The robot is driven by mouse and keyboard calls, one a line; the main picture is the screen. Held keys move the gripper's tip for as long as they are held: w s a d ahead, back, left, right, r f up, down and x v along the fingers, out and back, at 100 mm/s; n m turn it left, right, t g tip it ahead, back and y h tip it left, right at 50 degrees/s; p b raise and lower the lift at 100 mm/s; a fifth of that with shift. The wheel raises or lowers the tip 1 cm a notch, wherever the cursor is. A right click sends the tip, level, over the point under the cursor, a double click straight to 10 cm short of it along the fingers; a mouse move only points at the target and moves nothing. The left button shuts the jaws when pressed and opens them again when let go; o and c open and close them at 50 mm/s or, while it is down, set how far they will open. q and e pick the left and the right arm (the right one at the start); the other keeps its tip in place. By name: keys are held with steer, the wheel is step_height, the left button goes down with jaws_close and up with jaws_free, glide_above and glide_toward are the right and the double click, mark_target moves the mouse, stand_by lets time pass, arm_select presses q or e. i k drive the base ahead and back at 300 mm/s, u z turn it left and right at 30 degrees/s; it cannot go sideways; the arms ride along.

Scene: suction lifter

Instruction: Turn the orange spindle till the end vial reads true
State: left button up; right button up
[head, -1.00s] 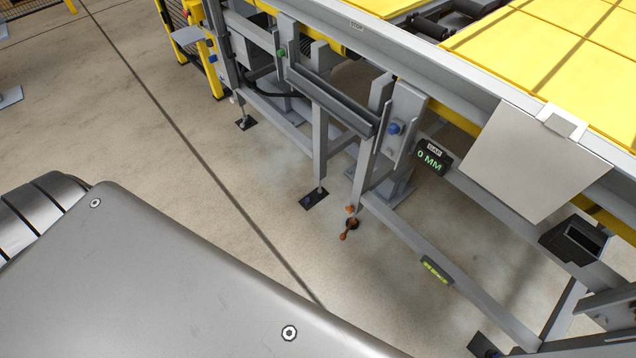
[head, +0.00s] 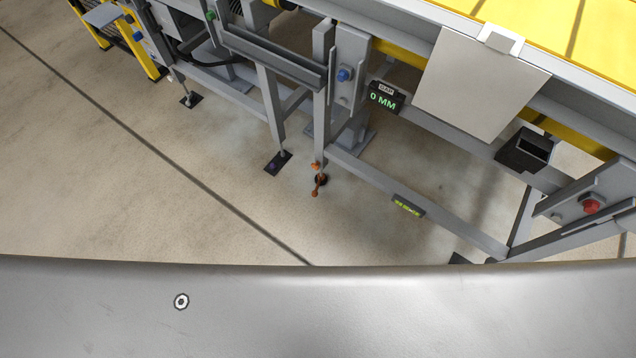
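The orange spindle (head: 317,180) is at the foot of a grey frame leg, low near the floor, with a small orange handle hanging down. The end vial (head: 407,205) is a small yellow-green level strip on the low grey cross rail, to the right of the spindle. It is too small to read its bubble. Neither of my grippers is in view.
A grey and yellow conveyor frame (head: 450,208) fills the upper right. A blank pale sheet (head: 478,82) hangs from its side rail, with a dark open box (head: 524,150) below. A red button (head: 591,206) is at right. Bare floor (head: 120,180) lies at left and in front.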

mark_target(315, 193)
steer(key=z, duration=1.15)
steer(key=k, duration=1.25)
steer(key=u, duration=1.15)
